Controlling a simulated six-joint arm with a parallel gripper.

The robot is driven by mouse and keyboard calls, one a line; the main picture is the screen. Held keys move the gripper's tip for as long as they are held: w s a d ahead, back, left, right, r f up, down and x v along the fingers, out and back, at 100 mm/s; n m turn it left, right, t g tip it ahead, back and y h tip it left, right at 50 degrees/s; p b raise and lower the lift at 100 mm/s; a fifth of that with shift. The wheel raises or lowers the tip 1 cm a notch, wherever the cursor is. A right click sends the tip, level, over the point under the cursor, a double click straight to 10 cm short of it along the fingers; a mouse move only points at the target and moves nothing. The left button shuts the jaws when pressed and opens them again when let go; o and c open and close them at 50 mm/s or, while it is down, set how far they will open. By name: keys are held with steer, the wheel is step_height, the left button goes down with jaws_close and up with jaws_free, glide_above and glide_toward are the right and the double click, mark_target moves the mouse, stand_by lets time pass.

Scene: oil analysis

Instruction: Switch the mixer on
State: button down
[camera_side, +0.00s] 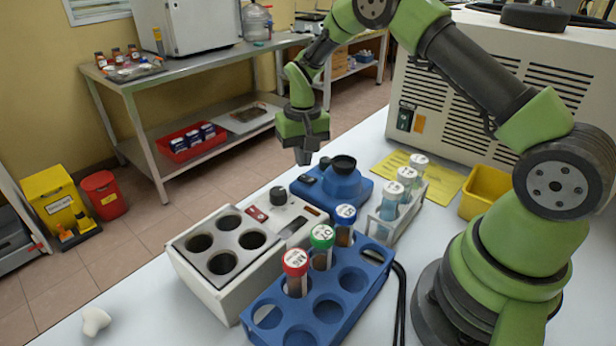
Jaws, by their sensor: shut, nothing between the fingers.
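The mixer looks to be the small blue device (342,184) with a black round cup on top, standing on the white bench behind the heating block. My gripper (302,158) points down just above and left of this device, near its left end. The fingers look closed with nothing between them. A small dark part shows on the device's left end, close under the fingertips. I cannot tell whether the fingers touch it, and no on or off sign is readable.
A white four-hole block (205,283) with a black knob stands in front. A blue rack (318,310) holds capped red, green and blue tubes. A pale rack (392,218) with white-capped vials, a yellow bin (487,190) and a large vented machine (450,120) stand to the right.

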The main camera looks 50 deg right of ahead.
steer(key=shift+r, duration=2.1)
steer(key=shift+a+r, duration=0.1)
steer(key=shift+r, duration=0.2)
step_height(320, 180, up, 8)
steer(key=t, duration=0.2)
glide_above(303, 177)
steer(key=s+a, duration=0.2)
steer(key=s+a+r+t, duration=0.2)
steer(key=s+a+r, duration=0.1)
steer(key=s+r, duration=0.45)
steer(key=s+a+r+n+t+y, duration=0.1)
steer(key=s+a, duration=0.1)
steer(key=s, duration=0.5)
steer(key=s+a+r+n+t+y, duration=0.1)
steer(key=s+a+r+t, duration=0.1)
steer(key=s, duration=0.5)
steer(key=shift+s+a, duration=0.15)
steer(key=shift+s, duration=0.05)
steer(key=shift+r, duration=0.1)
